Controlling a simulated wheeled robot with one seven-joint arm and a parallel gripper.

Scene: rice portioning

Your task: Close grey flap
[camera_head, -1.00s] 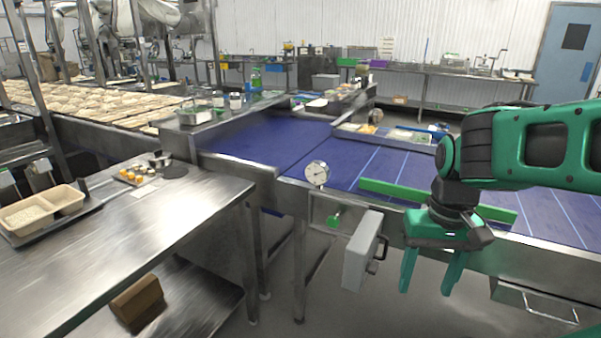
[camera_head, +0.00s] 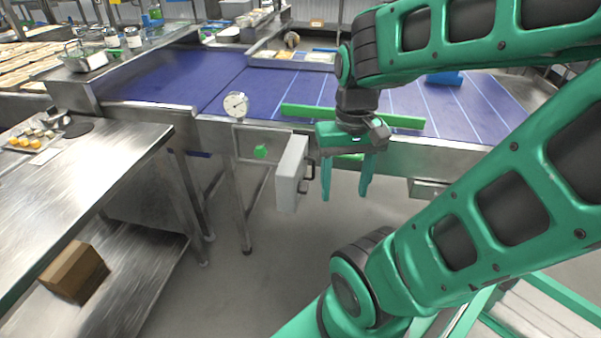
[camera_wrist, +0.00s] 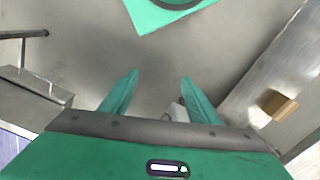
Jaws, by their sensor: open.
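The grey flap (camera_head: 290,173) hangs on the front side of the conveyor and stands swung open, sticking out towards me. A dark handle (camera_head: 307,172) is on its right face. Left of it, a green knob (camera_head: 260,152) shows on the grey panel that the flap leaves uncovered. My gripper (camera_head: 345,195) is open and empty, fingers pointing down, just right of the flap with a small gap between. In the wrist view my gripper (camera_wrist: 160,76) shows both fingers apart; a small pale grey piece by the right finger may be the flap, mostly hidden.
A round gauge (camera_head: 236,105) stands on the conveyor edge above the panel. The blue conveyor (camera_head: 205,80) with a green bar (camera_head: 300,111) lies behind. A steel table (camera_head: 90,170) with a brown box (camera_head: 75,272) on its lower shelf is at left. Floor below the flap is clear.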

